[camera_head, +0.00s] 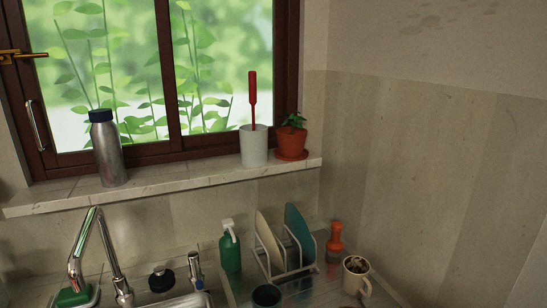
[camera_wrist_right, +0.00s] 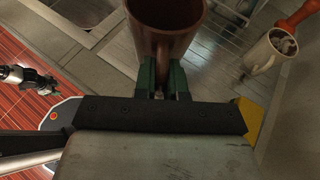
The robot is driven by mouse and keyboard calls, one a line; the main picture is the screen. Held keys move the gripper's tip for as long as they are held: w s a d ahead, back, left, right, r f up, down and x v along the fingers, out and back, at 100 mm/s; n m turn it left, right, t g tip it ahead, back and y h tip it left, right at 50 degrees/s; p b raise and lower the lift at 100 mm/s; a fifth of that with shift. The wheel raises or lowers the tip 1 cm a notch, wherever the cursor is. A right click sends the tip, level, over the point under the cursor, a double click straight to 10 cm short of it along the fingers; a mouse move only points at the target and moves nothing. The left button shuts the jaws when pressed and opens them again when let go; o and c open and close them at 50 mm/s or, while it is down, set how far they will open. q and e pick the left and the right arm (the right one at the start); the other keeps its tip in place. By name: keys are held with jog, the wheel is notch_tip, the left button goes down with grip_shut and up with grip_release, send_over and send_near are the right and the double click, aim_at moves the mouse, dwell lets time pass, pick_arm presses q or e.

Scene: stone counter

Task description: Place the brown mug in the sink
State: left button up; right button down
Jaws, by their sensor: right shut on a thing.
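The brown mug (camera_wrist_right: 167,45) is at the top middle of the right wrist view, its rim cut off by the frame edge. My right gripper (camera_wrist_right: 163,75) is shut on the mug's handle, with a dark green finger on each side. Only the back part of the sink (camera_head: 188,301) shows at the bottom of the head view, below the faucet (camera_head: 112,255). The mug is not clearly visible in the head view. A grey and black jointed part, seemingly my left gripper (camera_wrist_right: 30,78), shows at the left of the wrist view; its jaws are unclear.
A dish rack (camera_head: 287,268) with plates stands right of the sink, with a dark green cup (camera_head: 266,296) before it. A cream mug (camera_head: 355,276) and an orange-handled brush (camera_head: 335,240) stand farther right.

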jog(key=w+d+r+m+t+h+p, duration=0.1)
jog(key=w+d+m+t+p, duration=0.15)
jog(key=d, duration=0.35)
jog(key=shift+n+g, duration=0.35)
jog(key=shift+g, duration=0.1)
jog(key=x, duration=0.4)
jog(key=f+p+x, duration=0.1)
jog(key=x, duration=0.3)
jog(key=d+x, duration=0.1)
jog(key=x, duration=0.3)
jog(key=shift+w+a+f, duration=0.2)
jog(key=shift+w+f, duration=0.05)
jog(key=shift+f, duration=0.3)
notch_tip(320, 180, down, 4)
jog(key=shift+f+p, duration=0.1)
jog(key=shift+p, duration=0.3)
jog(key=shift+f, duration=0.25)
jog(key=c, duration=1.2)
grip_release()
jog(key=shift+r, duration=0.1)
